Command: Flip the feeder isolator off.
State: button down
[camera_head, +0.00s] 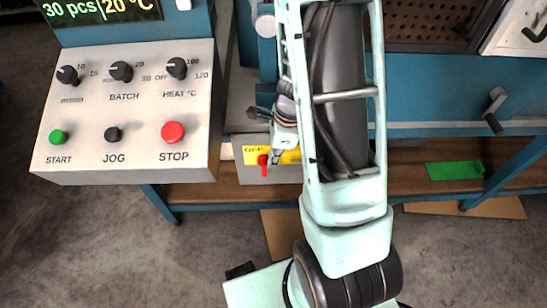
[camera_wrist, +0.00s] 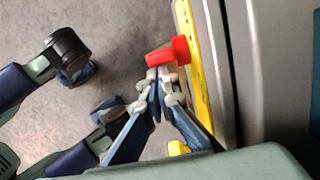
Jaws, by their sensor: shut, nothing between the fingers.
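The feeder isolator is a red handle (camera_head: 264,165) on a yellow plate (camera_head: 249,157) on the front of a grey box below the console. OFF is printed at the plate's upper left; my arm hides part of the plate's right side. The handle hangs downward in the head view. My gripper (camera_head: 276,157) is just right of the handle. In the wrist view, the red handle (camera_wrist: 165,54) sticks out sideways from the yellow plate (camera_wrist: 192,70). My gripper (camera_wrist: 164,77) is shut and empty, its fingertips right beside the handle. I cannot tell whether they touch it.
The control console (camera_head: 130,110) with knobs and buttons, including the red STOP button (camera_head: 173,132), stands left of the isolator. A grey lever (camera_head: 495,108) is on the blue machine front at right. A green sheet (camera_head: 455,170) lies on the wooden shelf below.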

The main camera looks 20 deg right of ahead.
aim_at(264, 163)
jog(key=shift+w+a+r+h+p, duration=0.1)
jog(key=shift+a+r+h+p, duration=0.25)
jog(key=shift+p, duration=0.7)
jog(key=shift+w+a+p, duration=0.1)
jog(key=shift+a+p, duration=0.1)
jog(key=shift+p, duration=0.8)
jog(key=shift+w+a+r+p, duration=0.1)
jog(key=shift+w+a+p, duration=0.1)
jog(key=shift+a+p, duration=0.55)
jog(key=shift+w+a+p, duration=0.2)
jog(key=shift+a+p, duration=0.1)
jog(key=shift+a, duration=0.3)
notch_tip(264, 163, up, 12)
jog(key=d, duration=0.1)
jog(key=shift+s+d+f, duration=0.15)
jog(key=shift+f, duration=0.05)
